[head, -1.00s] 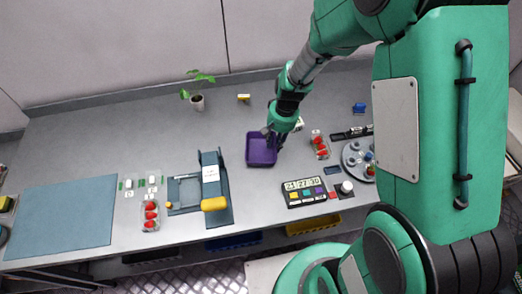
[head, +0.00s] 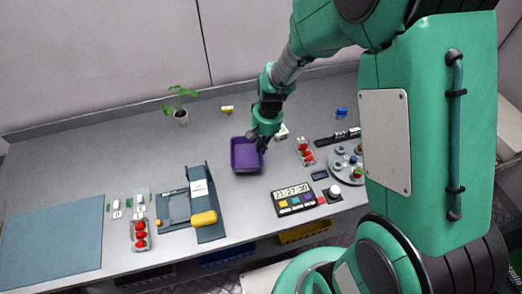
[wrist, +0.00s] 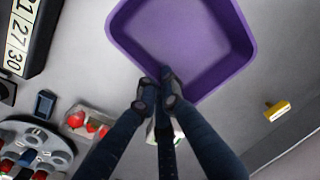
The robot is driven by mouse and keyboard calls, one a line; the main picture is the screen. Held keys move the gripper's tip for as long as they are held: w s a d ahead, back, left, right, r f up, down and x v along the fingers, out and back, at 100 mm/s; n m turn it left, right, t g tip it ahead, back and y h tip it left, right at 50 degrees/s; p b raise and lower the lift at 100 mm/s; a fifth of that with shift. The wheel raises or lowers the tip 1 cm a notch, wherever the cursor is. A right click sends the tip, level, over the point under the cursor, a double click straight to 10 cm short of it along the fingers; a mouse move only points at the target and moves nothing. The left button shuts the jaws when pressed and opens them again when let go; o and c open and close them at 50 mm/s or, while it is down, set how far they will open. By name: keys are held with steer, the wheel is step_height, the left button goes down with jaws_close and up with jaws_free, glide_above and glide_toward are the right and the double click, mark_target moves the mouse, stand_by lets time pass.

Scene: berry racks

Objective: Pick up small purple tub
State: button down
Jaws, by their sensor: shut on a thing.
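The small purple tub (head: 243,165) is an open, empty square container at the middle of the grey bench in the head view. In the wrist view the purple tub (wrist: 246,68) fills the upper middle. My gripper (head: 264,142) is at the tub's right rim in the head view. In the wrist view the fingertips of my gripper (wrist: 160,88) are closed together on the tub's near wall. Whether the tub is clear of the bench or resting on it I cannot tell.
A punnet of red berries (head: 305,152) and a grey round tray (head: 340,172) stand to the right. A timer panel (head: 293,199) is in front. A blue press with a yellow handle (head: 204,219) stands at left front. A potted plant (head: 182,117) is behind.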

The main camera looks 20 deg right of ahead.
step_height(320, 180, up, 6)
steer(key=p, duration=0.1)
steer(key=shift+r, duration=0.2)
